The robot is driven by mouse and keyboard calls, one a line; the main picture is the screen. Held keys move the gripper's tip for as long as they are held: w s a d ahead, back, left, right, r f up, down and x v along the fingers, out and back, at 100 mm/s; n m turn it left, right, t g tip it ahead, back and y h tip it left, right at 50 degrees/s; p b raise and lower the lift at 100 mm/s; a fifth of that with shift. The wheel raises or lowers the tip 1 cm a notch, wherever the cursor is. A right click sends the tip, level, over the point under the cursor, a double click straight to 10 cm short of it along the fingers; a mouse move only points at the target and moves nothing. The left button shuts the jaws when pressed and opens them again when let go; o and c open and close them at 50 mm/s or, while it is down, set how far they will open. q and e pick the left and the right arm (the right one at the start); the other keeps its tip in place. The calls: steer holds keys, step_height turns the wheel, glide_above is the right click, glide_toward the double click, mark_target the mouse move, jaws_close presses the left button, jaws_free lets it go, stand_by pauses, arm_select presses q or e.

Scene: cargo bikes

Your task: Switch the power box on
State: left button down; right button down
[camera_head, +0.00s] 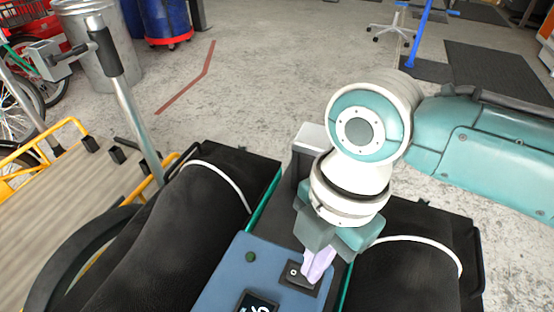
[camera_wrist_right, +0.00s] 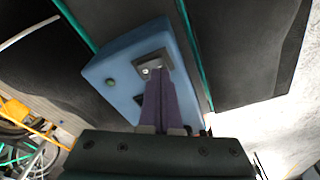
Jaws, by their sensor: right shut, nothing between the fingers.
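The power box (camera_head: 226,276) is blue and sits between two black padded parts at the bottom of the head view. On its top are a dark green round button or lamp (camera_head: 250,257), a rocker switch (camera_head: 293,272) in a dark plate, and a black display with light marks (camera_head: 258,303), cut by the frame edge. My right gripper (camera_head: 314,274) is shut and empty, its pale purple fingertips over the right part of the switch plate. In the right wrist view the box (camera_wrist_right: 118,78) and the fingertips (camera_wrist_right: 159,76) at the switch also show. I cannot tell whether they touch. My left gripper is not in view.
A cargo bike with a slatted wooden bed (camera_head: 70,200), yellow rails and a grey post (camera_head: 135,110) stands at the left. A metal bin (camera_head: 100,60) and a blue barrel (camera_head: 164,18) are behind. The grey floor beyond the box is mostly clear.

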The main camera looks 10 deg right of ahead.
steer(key=shift+f+b, duration=0.5)
steer(key=shift+f, duration=0.25)
steer(key=shift+r, duration=0.1)
step_height(320, 180, up, 7)
steer(key=p, duration=0.7)
steer(key=shift+p, duration=0.35)
